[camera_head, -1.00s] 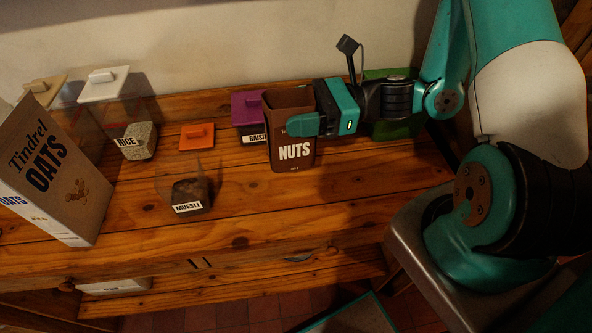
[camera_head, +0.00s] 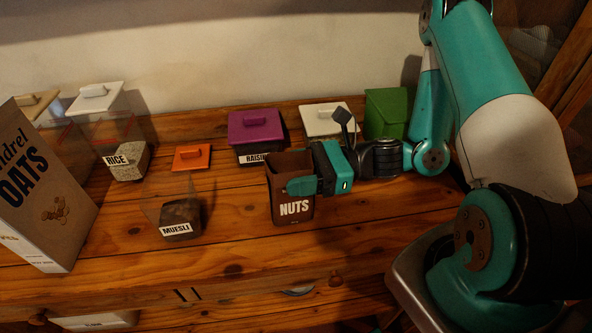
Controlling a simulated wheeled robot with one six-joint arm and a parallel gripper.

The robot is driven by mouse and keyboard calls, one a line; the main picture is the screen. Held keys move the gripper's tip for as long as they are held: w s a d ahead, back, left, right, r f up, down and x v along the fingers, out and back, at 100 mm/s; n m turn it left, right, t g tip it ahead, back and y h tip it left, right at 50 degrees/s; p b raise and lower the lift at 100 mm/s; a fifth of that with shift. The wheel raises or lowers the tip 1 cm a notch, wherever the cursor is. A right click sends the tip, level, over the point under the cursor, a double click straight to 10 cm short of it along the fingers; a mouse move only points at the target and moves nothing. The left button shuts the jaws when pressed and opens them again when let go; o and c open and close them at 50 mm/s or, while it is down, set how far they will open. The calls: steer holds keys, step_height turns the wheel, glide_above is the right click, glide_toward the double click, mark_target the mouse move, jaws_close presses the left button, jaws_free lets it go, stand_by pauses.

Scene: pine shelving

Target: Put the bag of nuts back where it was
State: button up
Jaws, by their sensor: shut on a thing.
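The bag of nuts (camera_head: 293,209) is a brown, open-topped bag with a white NUTS label. It is upright, at or just above the front part of the shelf right of centre; I cannot tell whether its base touches the wood. My gripper (camera_head: 303,186) reaches in from the right and is shut on the bag's upper part. One teal finger lies across its front face; the other finger is hidden.
Behind the bag stand a purple-lidded raisin container (camera_head: 256,130), a white-lidded container (camera_head: 328,119) and a green box (camera_head: 387,113). Left are the muesli container (camera_head: 181,219), orange lid (camera_head: 192,158), rice container (camera_head: 126,162) and oats box (camera_head: 48,195). Wood (camera_head: 232,235) between muesli and bag is bare.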

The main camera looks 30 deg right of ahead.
steer(key=shift+f, duration=0.15)
steer(key=o, duration=1.2)
steer(key=shift+o, duration=0.2)
steer(key=shift+f+b, duration=0.2)
steer(key=shift+b, duration=0.35)
